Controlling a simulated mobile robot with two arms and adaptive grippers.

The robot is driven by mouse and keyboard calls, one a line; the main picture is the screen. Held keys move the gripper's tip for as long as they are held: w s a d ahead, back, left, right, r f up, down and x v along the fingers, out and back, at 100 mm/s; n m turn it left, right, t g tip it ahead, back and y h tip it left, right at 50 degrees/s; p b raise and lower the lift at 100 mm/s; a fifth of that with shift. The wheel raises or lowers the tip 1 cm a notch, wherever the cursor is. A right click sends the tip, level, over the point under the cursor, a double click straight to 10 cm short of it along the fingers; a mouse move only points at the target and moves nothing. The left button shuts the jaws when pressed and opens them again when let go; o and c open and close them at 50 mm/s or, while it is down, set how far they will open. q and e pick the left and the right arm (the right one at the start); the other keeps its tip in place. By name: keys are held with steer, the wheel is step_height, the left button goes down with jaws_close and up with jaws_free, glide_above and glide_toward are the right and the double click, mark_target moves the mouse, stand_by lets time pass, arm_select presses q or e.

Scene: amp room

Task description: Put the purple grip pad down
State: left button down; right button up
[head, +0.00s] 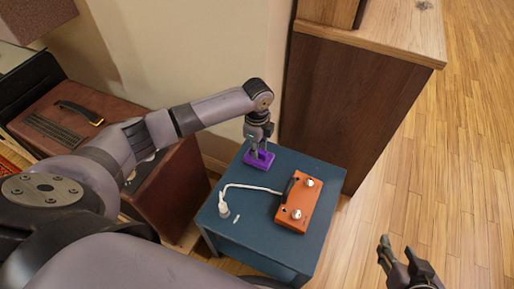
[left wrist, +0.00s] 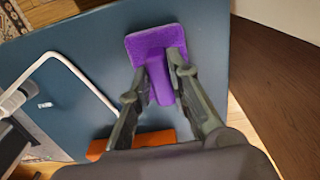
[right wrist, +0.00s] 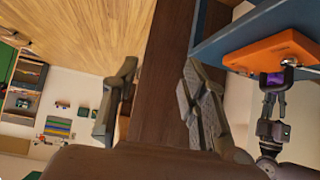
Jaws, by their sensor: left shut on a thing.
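The purple grip pad (head: 259,160) is at the far end of the blue table (head: 228,249), near the wall. It has a flat base and a raised grip, seen from above in the left wrist view (left wrist: 153,40). My left gripper (head: 259,147) points down and is shut on the raised grip, with one finger on each side. The base is at or just above the tabletop; I cannot tell whether it touches. My right gripper (head: 392,262) is open and empty, over the floor to the right of the table. It also shows in the right wrist view (right wrist: 155,95).
A wooden cabinet (head: 345,100) stands behind. A brown case (head: 75,115) is at left. Wooden floor is clear at right.

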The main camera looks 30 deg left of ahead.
arm_select(q)
steer(key=shift+f, duration=0.15)
steer(key=c, duration=1.5)
jaws_free()
